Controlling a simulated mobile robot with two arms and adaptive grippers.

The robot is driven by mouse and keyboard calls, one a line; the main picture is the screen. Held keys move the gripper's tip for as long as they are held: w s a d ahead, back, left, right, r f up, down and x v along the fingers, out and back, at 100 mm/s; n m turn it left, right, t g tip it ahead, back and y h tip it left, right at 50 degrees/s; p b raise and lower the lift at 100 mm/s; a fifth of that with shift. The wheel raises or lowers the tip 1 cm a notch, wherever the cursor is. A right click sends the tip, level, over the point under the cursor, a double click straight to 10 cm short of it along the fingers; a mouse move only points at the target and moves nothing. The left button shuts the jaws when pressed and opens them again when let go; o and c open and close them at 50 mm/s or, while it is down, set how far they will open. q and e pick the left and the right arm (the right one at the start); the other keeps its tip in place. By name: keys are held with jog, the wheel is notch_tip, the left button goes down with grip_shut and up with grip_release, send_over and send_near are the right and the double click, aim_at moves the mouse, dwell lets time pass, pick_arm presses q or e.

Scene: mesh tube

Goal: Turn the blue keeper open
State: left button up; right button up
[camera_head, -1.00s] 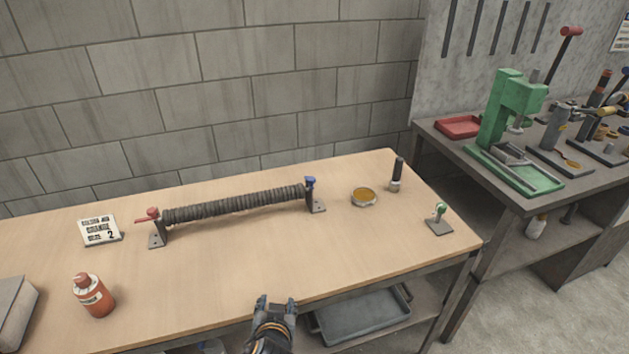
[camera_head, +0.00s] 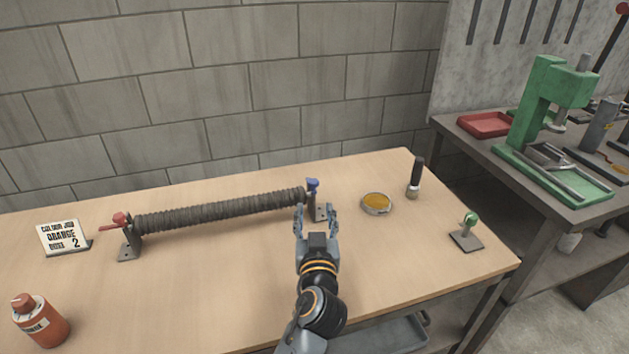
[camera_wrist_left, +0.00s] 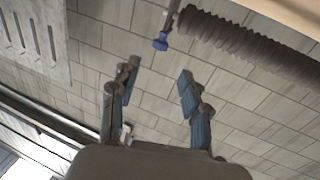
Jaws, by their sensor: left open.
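The blue keeper (camera_head: 312,185) is a small blue piece on top of the dark bracket (camera_head: 320,208) at the right end of a ribbed mesh tube (camera_head: 220,210). A red keeper (camera_head: 119,219) sits on the bracket at the tube's left end. My left gripper (camera_head: 315,214) is open and empty, just in front of the right bracket and below the blue keeper. In the left wrist view the blue keeper (camera_wrist_left: 161,42) shows ahead of and apart from the open fingers (camera_wrist_left: 157,82). My right gripper is not in view.
A sign card (camera_head: 62,236) and an orange bottle (camera_head: 40,318) stand at the left of the table. A dish of orange stuff (camera_head: 377,203), a dark-handled tool (camera_head: 415,178) and a green-knobbed stand (camera_head: 468,232) are at the right.

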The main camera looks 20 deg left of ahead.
aim_at(314, 185)
pick_arm(q)
jog(key=x, duration=0.6)
jog(key=shift+w+p, duration=0.1)
jog(key=shift+p, duration=0.2)
jog(key=x, duration=0.4)
jog(key=shift+w+a, duration=0.2)
jog(key=shift+w, duration=0.15)
jog(key=shift+w+a+f, duration=0.1)
jog(key=shift+w+a, duration=0.05)
jog(key=shift+w, duration=0.2)
jog(key=shift+c, duration=0.4)
grip_shut()
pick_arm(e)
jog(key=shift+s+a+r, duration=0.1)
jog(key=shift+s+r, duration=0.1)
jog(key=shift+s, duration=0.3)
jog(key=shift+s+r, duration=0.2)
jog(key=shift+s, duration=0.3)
